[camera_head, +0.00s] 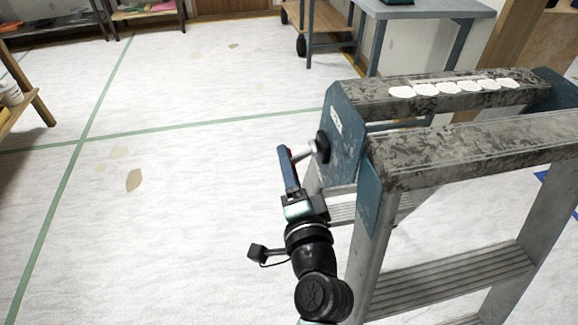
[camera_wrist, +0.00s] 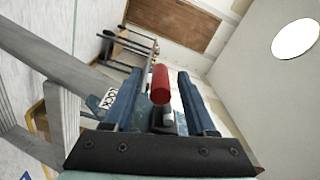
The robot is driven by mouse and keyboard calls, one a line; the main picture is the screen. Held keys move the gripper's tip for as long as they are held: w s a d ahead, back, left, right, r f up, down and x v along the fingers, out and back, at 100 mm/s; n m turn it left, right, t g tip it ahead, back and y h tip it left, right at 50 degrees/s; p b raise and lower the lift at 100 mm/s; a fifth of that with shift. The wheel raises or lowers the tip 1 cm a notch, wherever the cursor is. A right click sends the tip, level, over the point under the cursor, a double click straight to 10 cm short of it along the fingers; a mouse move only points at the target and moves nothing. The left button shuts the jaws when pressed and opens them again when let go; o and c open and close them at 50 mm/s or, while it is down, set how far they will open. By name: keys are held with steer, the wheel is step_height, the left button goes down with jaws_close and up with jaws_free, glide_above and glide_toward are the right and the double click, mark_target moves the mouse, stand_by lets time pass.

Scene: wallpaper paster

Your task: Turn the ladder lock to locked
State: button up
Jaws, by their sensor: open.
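The grey, worn metal stepladder (camera_head: 440,145) with blue end brackets stands at the right in the head view. Its lock has a black round hub (camera_head: 322,147) on the near blue bracket and a metal lever (camera_head: 303,154) sticking out to the left. The lever ends in a red handle, seen end-on in the wrist view (camera_wrist: 160,84). My gripper (camera_head: 284,154) is at this handle. In the wrist view, my gripper (camera_wrist: 158,78) is open, with one blue finger on each side of the red handle and visible gaps. A "LOCK" label (camera_wrist: 109,97) shows left of the handle.
A blue-grey work table (camera_head: 420,10) stands behind the ladder, with a wheeled cart (camera_head: 318,25) beside it. Shelves stand at the far left.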

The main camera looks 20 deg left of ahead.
steer(key=v, duration=1.3)
steer(key=shift+p, duration=0.3)
